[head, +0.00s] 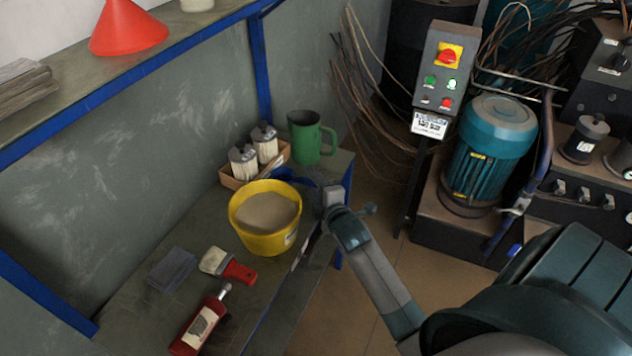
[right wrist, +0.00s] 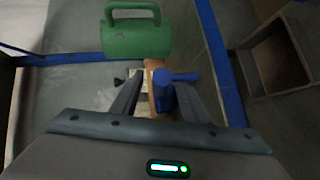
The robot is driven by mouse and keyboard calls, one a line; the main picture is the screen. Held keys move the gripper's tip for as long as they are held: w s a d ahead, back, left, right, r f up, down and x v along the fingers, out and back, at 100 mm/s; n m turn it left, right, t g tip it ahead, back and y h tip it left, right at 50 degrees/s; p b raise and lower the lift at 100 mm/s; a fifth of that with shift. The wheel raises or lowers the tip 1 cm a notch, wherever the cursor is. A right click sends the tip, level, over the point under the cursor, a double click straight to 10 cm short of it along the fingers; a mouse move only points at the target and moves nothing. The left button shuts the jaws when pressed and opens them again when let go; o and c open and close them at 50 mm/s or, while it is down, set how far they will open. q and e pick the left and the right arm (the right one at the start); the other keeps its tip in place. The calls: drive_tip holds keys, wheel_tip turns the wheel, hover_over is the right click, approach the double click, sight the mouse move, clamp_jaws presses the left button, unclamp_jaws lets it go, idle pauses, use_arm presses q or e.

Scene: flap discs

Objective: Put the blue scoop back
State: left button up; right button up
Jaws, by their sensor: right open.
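The blue scoop (head: 296,181) is at the far right end of the bench, just behind the yellow tub (head: 265,218) of beige powder. It is partly hidden by the tub and my right gripper (head: 323,197). In the right wrist view, the scoop (right wrist: 163,92) shows between the two dark fingers of my right gripper (right wrist: 165,98). The fingers are open, one on each side of it. I cannot tell what the scoop rests on. My left gripper is not in view.
A green mug (head: 305,137) and a wooden box (head: 236,184) with two lidded jars stand beyond the scoop. A brush (head: 238,271), a grey block (head: 172,269) and a red bottle (head: 198,328) lie nearer. A shelf (head: 95,88) with a red funnel runs above.

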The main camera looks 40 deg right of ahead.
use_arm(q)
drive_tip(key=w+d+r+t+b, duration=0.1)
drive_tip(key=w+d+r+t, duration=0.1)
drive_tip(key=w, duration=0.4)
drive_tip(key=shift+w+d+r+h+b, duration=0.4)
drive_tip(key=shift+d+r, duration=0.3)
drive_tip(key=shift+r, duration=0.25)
use_arm(e)
drive_tip(key=v, duration=1.7)
drive_tip(key=shift+s, duration=0.2)
